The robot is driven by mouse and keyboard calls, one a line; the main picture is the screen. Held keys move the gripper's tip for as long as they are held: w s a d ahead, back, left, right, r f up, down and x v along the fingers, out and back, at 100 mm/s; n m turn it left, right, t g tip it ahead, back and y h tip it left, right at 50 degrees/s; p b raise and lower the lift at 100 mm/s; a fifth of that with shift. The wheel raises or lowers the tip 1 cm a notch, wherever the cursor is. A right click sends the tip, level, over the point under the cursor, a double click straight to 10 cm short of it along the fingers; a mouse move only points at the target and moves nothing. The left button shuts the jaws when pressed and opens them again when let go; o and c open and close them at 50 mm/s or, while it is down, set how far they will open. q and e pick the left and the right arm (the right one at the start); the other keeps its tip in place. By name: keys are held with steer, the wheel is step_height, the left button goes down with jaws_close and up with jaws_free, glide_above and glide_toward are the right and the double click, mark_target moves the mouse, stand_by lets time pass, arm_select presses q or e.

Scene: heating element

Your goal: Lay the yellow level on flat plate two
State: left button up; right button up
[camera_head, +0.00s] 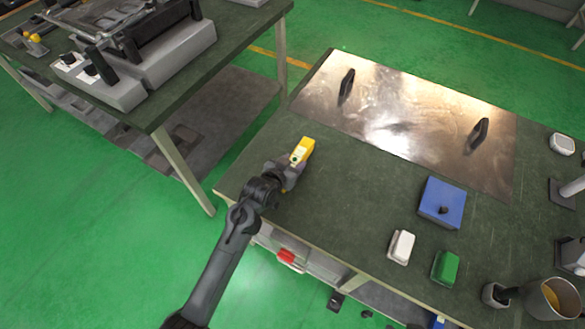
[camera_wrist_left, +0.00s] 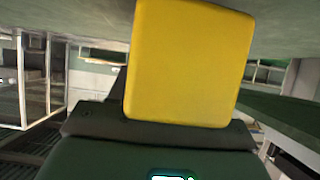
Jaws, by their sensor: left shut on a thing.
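The yellow level (camera_head: 304,148) is a small yellow block in my left gripper (camera_head: 293,165), above the left end of the dark green table. My left gripper is shut on it. In the left wrist view the yellow level (camera_wrist_left: 188,62) fills the middle, with the gripper's dark body (camera_wrist_left: 150,130) below it. A large shiny metal plate (camera_head: 400,110) with two black handles lies at the back of the table, to the right of the gripper. I cannot tell whether it is flat plate two. My right gripper is not in view.
A blue box (camera_head: 442,203), a white block (camera_head: 401,247) and a green block (camera_head: 445,267) stand on the table's right part. A metal cup (camera_head: 552,300) is at the front right corner. Bare tabletop (camera_head: 350,190) lies between gripper and blocks. Another table (camera_head: 180,85) stands left.

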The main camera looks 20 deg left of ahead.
arm_select(q)
step_height(320, 180, down, 2)
steer(key=shift+f+b, duration=0.1)
steer(key=shift+b, duration=0.2)
steer(key=o, duration=1.3)
